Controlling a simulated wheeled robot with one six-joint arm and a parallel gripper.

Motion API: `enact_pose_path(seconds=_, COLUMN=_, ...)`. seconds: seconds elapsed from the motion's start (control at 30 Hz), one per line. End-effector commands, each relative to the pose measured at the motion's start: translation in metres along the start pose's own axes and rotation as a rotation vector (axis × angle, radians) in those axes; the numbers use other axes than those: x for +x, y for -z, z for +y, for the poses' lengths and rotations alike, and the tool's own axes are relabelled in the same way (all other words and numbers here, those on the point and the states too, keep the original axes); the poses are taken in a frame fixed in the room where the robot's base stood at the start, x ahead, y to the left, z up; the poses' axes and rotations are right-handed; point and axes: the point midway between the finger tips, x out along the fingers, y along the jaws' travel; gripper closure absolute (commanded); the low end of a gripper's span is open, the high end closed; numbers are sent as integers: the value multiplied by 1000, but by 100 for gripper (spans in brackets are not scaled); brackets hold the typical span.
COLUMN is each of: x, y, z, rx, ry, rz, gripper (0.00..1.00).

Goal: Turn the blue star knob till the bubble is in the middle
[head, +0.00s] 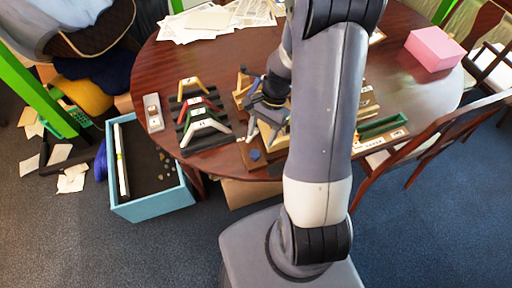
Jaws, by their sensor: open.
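The blue star knob (255,155) is a small dark-blue shape on a brown wooden base (246,163) near the front edge of the round table. My gripper (260,138) hangs over the wooden fixture just behind the knob, its pale fingers pointing down and apart. It looks empty, and I see no contact with the knob. My own arm hides the right part of the fixture. The bubble cannot be made out in this view.
A black rack (189,138) with yellow, red and white saddle-like pieces stands left of the fixture. A small grey plate (153,125) lies further left. A green-lined tray (380,127) and pink box (434,48) are to the right. A blue bin (154,207) stands below left.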

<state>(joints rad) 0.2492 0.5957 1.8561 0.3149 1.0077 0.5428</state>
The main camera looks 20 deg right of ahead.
Motion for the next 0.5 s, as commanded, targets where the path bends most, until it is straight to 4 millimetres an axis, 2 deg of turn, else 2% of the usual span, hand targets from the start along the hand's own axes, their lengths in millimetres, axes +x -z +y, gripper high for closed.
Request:
enact_pose_path(seconds=0.03, x=11, y=-1, z=1, rx=0, ry=-5, rz=-4, gripper=48)
enact_pose_path(seconds=0.2, x=42, y=-1, z=1, rx=-1, ry=-5, rz=-3, gripper=48)
enact_pose_path(seconds=0.33, x=57, y=-1, z=0, rx=-3, ry=-3, rz=-1, gripper=48)
enact_pose_path(seconds=0.5, x=65, y=0, z=0, rx=-2, ry=0, rz=1, gripper=48)
